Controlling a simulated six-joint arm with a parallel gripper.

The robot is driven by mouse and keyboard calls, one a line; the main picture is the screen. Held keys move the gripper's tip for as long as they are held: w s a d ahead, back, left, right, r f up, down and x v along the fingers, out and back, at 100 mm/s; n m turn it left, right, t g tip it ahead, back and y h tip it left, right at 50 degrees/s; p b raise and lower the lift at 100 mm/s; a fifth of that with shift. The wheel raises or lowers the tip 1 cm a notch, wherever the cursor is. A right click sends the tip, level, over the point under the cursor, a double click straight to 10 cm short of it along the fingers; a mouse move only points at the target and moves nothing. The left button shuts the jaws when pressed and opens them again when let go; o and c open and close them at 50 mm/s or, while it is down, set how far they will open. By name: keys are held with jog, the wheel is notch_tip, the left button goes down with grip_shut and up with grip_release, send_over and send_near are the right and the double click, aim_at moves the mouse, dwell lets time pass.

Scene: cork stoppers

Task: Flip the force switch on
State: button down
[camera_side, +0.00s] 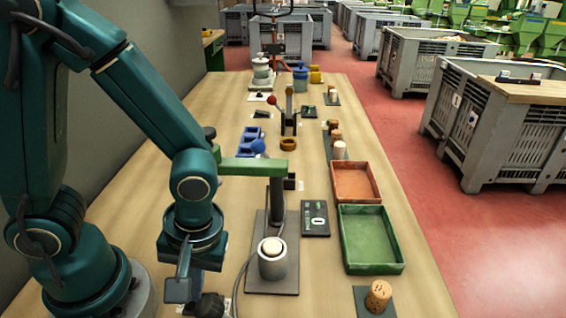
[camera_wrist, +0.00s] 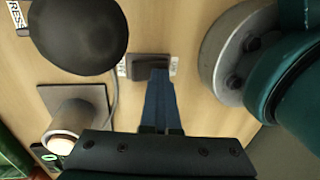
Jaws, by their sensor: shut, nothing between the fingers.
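In the wrist view my gripper (camera_wrist: 160,78) has its two blue fingers shut together and empty. The fingertips overlap a small dark switch box (camera_wrist: 150,62) with white labels on either side; this looks like the force switch. I cannot tell whether the fingers touch it, and its lever position is hidden. In the side view my gripper (camera_side: 178,288) points down near the front left of the table, where it hides most of the switch area.
A black round knob (camera_wrist: 80,32) stands close beside the fingers. The press plate (camera_side: 288,252) carries a grey cup (camera_side: 272,268) with a pale-topped stopper. A green tray (camera_side: 370,238), a red tray (camera_side: 353,181) and a display box (camera_side: 315,218) are further right.

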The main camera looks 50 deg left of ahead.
jog(key=shift+w+d+f, duration=0.1)
jog(key=shift+w+d, duration=0.4)
jog(key=shift+d, duration=0.15)
notch_tip(320, 180, up, 14)
jog(key=w, duration=0.1)
jog(key=shift+d, duration=0.45)
dwell(0.4)
